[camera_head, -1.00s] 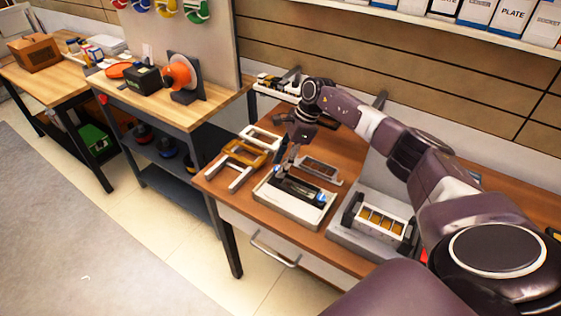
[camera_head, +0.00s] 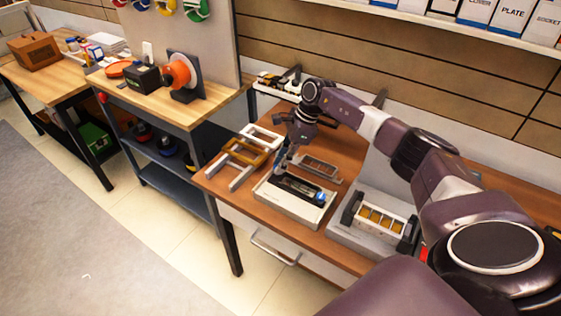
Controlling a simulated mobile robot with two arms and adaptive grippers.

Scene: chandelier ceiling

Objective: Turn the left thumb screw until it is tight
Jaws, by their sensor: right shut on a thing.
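A white box-shaped unit (camera_head: 291,213) with a dark recessed top lies on the brown workbench. A small blue thumb screw (camera_head: 320,197) shows at the right end of its recess. My right gripper (camera_head: 281,167) points down at the recess's left end. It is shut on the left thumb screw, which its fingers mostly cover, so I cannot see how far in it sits. My left gripper is not in view.
A frame with a yellow-brown bar (camera_head: 247,153) lies left of the unit. A narrow grey tray (camera_head: 320,168) lies behind it. A grey fixture with yellow windows (camera_head: 378,219) stands to the right. The workbench front edge (camera_head: 240,206) is clear.

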